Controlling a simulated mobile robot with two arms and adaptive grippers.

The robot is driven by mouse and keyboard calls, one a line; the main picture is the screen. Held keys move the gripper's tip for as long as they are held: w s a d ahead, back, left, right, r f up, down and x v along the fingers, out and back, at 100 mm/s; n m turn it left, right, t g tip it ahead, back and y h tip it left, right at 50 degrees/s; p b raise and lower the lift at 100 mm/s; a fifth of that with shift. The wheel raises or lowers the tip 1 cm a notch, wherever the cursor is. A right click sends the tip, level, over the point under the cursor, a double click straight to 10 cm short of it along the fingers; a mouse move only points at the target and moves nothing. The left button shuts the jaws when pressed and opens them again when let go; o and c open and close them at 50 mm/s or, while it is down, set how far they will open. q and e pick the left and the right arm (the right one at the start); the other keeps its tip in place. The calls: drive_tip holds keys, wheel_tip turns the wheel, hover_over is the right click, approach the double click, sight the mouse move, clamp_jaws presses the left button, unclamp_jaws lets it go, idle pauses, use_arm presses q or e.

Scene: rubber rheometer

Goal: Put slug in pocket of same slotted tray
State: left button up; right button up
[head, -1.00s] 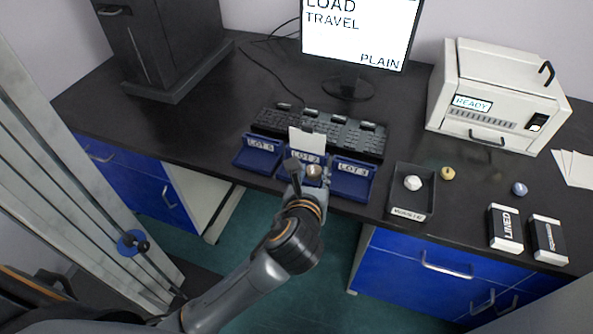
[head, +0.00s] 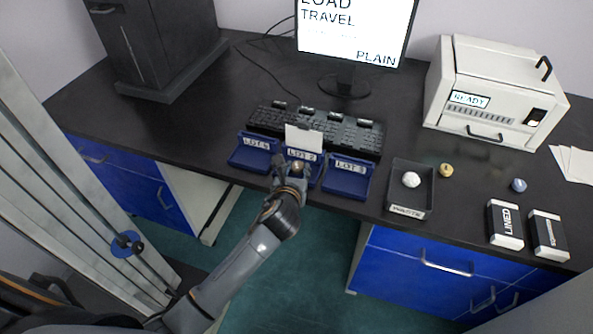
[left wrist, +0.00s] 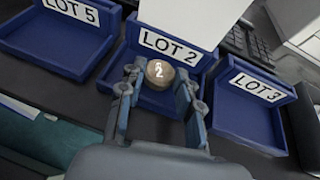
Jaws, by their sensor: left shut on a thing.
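My left gripper (head: 289,170) is shut on a brown round slug (head: 298,166) over the front of the middle blue tray, LOT 2 (head: 318,155). In the left wrist view the fingers (left wrist: 160,82) flank the slug (left wrist: 160,72), whose top face bears a 2. It sits in front of the LOT 2 label (left wrist: 170,47). Whether its underside touches the tray pocket is hidden. A white card (head: 304,137) stands upright at the back of that tray. My right gripper is not in view.
The LOT 5 tray (head: 240,159) and LOT 3 tray (head: 346,187) flank the middle one closely. A keyboard (head: 345,133) lies behind.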

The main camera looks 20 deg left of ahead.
use_arm(q)
drive_tip(key=shift+f, duration=0.15)
drive_tip(key=o, duration=0.9)
drive_tip(key=shift+c, duration=0.2)
drive_tip(key=shift+r, duration=0.25)
drive_tip(key=v, duration=1.2)
drive_tip(key=shift+p, duration=0.35)
drive_tip(key=shift+s+f, duration=0.1)
drive_tip(key=shift+f, duration=0.1)
